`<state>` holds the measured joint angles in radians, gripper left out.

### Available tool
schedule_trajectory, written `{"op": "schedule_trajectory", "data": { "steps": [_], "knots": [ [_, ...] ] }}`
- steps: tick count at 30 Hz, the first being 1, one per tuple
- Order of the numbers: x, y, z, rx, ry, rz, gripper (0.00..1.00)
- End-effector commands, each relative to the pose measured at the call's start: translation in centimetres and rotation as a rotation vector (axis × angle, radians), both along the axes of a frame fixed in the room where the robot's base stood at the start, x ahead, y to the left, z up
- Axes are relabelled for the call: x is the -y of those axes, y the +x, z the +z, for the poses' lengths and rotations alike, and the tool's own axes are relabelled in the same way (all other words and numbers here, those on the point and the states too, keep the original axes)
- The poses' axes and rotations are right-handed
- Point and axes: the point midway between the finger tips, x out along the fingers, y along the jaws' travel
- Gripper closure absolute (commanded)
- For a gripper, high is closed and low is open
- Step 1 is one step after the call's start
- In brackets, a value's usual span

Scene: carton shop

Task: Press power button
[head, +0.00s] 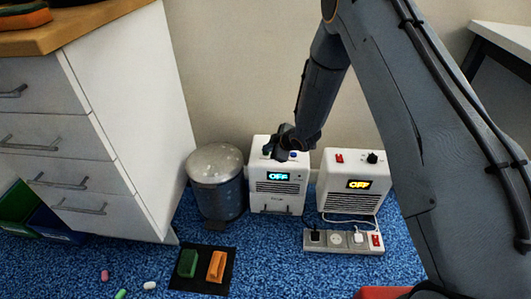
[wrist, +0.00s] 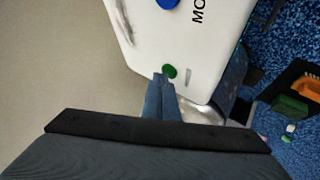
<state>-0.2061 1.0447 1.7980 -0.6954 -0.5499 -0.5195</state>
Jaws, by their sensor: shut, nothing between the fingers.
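A white box-shaped device (head: 278,204) stands on the floor by the wall, with a cyan display (head: 278,176) reading OFF. Its top face shows in the wrist view (wrist: 200,45), with a green button (wrist: 169,71), a blue button (wrist: 167,3) and part of the lettering "MO". My gripper (wrist: 162,80) is shut and empty, its fingertips right beside the green button. I cannot tell whether they touch it. In the head view my gripper (head: 280,148) is over the device's top and partly hides it. A second white device (head: 346,170) to the right has a yellow OFF display (head: 358,184).
A grey bin (head: 215,185) stands close to the left of the first device, beside a white drawer cabinet (head: 120,110). A power strip (head: 343,240) with plugs lies in front of the second device. A black mat (head: 203,287) with green and orange blocks lies in front.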

Motion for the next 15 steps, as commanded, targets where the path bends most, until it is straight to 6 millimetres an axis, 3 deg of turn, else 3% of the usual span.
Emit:
{"op": "schedule_trajectory", "data": {
  "steps": [15],
  "knots": [
    [0.01,-0.04,0.34,0.000,0.000,0.000,1.00]
  ]
}}
